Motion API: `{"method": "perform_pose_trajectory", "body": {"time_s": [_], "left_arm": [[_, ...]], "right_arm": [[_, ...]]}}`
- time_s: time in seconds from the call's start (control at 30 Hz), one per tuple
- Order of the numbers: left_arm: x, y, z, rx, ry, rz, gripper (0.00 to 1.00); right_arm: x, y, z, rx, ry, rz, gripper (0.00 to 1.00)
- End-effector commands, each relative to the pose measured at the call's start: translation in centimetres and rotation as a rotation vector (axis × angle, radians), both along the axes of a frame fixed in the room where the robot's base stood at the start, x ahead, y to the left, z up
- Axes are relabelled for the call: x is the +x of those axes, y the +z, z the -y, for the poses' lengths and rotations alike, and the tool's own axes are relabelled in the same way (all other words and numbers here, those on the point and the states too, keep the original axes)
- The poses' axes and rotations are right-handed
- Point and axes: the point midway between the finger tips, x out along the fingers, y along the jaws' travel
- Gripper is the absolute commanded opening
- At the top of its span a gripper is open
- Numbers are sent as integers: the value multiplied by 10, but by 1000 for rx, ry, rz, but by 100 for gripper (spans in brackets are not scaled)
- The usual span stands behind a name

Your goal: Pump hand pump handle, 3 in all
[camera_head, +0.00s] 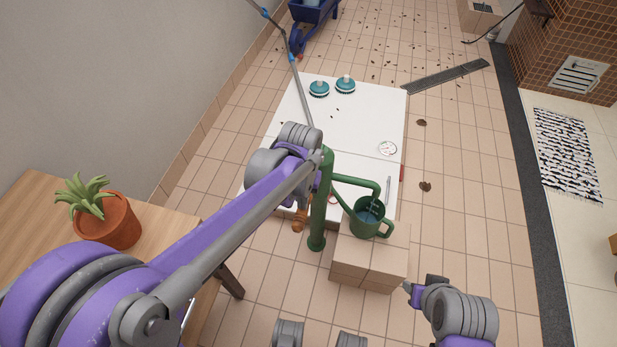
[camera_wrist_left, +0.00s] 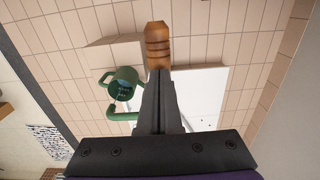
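The green hand pump (camera_head: 319,215) stands upright in the middle of the head view; its spout (camera_wrist_left: 122,116) also shows in the left wrist view. The pump handle's turned wooden grip (camera_head: 300,219) hangs low, left of the column; it also shows in the left wrist view (camera_wrist_left: 158,44). My left gripper (camera_wrist_left: 160,78) appears shut on the pump handle, the grip sticking out past its fingertips. In the head view my left arm hides its fingers. My right gripper (camera_head: 420,287) is beside the box, away from the pump; its finger gap is unclear.
A green watering can (camera_head: 367,222) with water in it stands on a cardboard box (camera_head: 362,276) under the spout. A wooden table (camera_head: 30,218) with a potted plant (camera_head: 107,222) is at left. A white platform (camera_head: 370,108) lies behind.

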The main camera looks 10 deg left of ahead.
Motion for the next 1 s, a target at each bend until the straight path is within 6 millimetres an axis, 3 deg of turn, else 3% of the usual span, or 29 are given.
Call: {"method": "perform_pose_trajectory", "body": {"time_s": [0.63,1.0], "left_arm": [[0,-48,0,0,0,-2,0],[0,-34,0,0,0,1,0]], "right_arm": [[-1,-35,0,0,0,-11,42],[-1,-23,0,0,0,-7,42]]}}
